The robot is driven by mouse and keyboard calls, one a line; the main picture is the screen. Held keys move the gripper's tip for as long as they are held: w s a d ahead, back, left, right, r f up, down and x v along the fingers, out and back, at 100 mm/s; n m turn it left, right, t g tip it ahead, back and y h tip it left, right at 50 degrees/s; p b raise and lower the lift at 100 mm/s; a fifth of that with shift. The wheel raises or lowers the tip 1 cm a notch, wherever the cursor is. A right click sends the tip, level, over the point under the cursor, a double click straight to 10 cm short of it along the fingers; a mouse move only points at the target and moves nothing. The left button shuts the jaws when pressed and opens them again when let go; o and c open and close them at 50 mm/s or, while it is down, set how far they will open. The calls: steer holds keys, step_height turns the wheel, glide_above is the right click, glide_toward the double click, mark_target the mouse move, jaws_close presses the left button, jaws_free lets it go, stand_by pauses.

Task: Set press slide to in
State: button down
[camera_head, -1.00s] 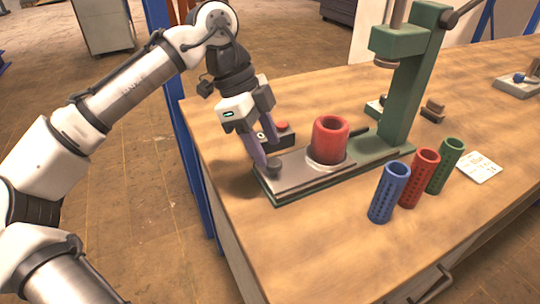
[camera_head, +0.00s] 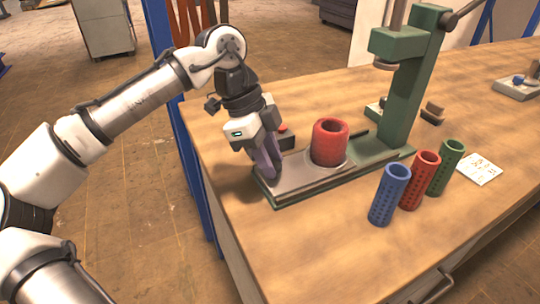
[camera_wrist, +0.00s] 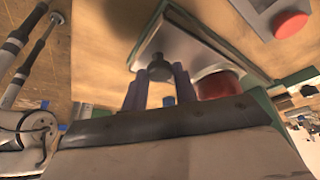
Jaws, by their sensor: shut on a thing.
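The green press (camera_head: 403,95) stands on the wooden table, with its base reaching toward the front left. The grey press slide (camera_head: 302,177) lies on the base's left part, out from under the press head (camera_head: 385,50). A hollow red cylinder (camera_head: 330,142) stands upright on the slide. My gripper (camera_head: 270,174) is at the slide's left end, its purple fingers shut on the dark slide knob. The knob (camera_wrist: 160,69) shows between the fingers in the wrist view, while the fingers mostly hide it in the head view. The red cylinder (camera_wrist: 217,84) also shows there.
Blue (camera_head: 389,193), red (camera_head: 419,180) and green (camera_head: 445,167) perforated tubes stand in front of the press. A box with a red button (camera_head: 285,136) sits behind the slide. A white card (camera_head: 479,169) lies at the right. The front left table corner is clear.

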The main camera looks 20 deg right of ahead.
mark_target(322, 140)
steer(key=shift+d+r+p, duration=0.15)
steer(key=shift+d+p, duration=0.2)
steer(key=shift+d, duration=0.1)
steer(key=d+p, duration=0.1)
steer(key=d, duration=0.2)
steer(key=w+d+p, duration=0.1)
steer(key=d+p, duration=0.1)
steer(key=d, duration=0.1)
steer(key=w+d+p, duration=0.1)
steer(key=d+p, duration=0.1)
steer(key=d, duration=0.2)
steer(key=shift+w, duration=0.15)
steer(key=shift+d, duration=0.1)
steer(key=c, duration=1.1)
jaws_free()
steer(key=shift+d, duration=0.15)
steer(key=v, duration=1.3)
steer(key=shift+a+r, duration=0.2)
steer(key=shift+a, duration=0.1)
